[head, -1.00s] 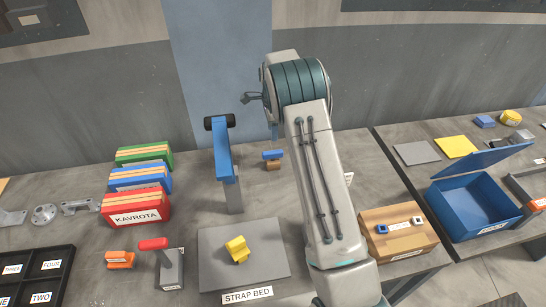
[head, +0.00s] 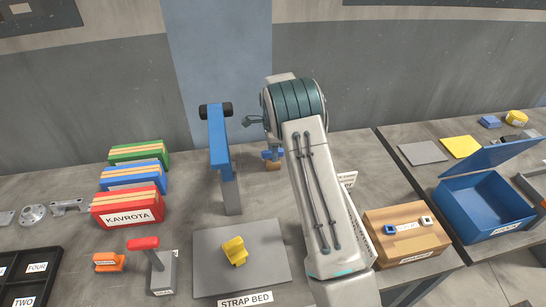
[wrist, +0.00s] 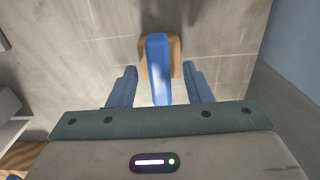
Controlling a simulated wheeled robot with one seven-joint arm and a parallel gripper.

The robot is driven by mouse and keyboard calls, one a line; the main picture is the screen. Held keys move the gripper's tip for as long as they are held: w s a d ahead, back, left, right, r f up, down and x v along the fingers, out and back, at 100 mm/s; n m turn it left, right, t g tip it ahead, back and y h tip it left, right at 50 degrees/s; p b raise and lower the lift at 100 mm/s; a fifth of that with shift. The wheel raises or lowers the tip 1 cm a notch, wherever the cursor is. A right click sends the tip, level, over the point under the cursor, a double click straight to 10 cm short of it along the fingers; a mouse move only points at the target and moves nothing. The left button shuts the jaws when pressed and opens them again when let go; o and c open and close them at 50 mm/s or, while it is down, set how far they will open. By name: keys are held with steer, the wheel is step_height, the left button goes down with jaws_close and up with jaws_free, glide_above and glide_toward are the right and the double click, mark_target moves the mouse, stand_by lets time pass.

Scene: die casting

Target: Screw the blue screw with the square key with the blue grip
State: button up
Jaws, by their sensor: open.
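The square key's blue grip (wrist: 158,65) shows in the wrist view as a long blue bar over a small wooden block (wrist: 175,55). The key's shaft is hidden. My gripper (wrist: 160,76) is open, with one blue-grey finger on each side of the grip and a gap on both sides. In the head view, the blue grip (head: 267,154) is partly hidden beside my arm. A wooden box (head: 416,245) at the right bears a blue square piece (head: 390,230), perhaps the blue screw, and a white one (head: 426,220).
A blue-topped stand (head: 218,145) rises left of the key. The grey strap bed plate (head: 212,275) with a yellow part (head: 235,251), a red-handled lever (head: 144,243) and coloured boxes (head: 130,206) lie further left. An open blue bin (head: 480,210) stands at right.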

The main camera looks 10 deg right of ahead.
jaws_close()
steer(key=shift+r+p, duration=1.5)
steer(key=shift+r, duration=1.55)
